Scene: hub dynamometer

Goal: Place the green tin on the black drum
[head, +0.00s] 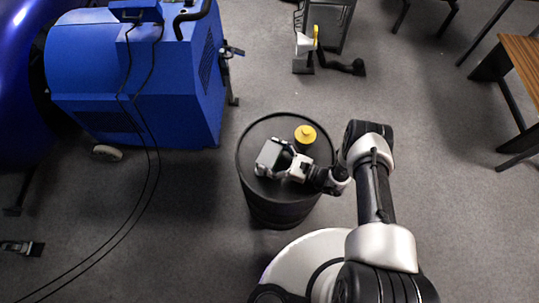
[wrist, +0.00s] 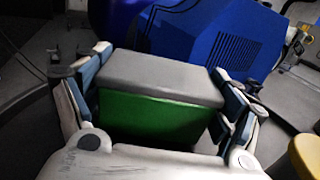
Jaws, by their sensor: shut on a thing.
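The green tin (wrist: 150,120) has a grey lid and a green side in the wrist view. It sits between the two fingers of my gripper (wrist: 160,95), which is shut on it. In the head view my gripper (head: 271,158) is over the top of the black drum (head: 275,207), left of the middle. The tin's grey lid shows there between the fingers, while its green side is hidden. I cannot tell whether the tin's base touches the drum top.
A yellow-topped object (head: 305,134) stands on the drum, close behind my gripper. It shows at the right edge of the wrist view (wrist: 304,156). A large blue machine (head: 140,85) with hanging cables stands left of the drum. A wooden-topped bench (head: 522,62) is at far right.

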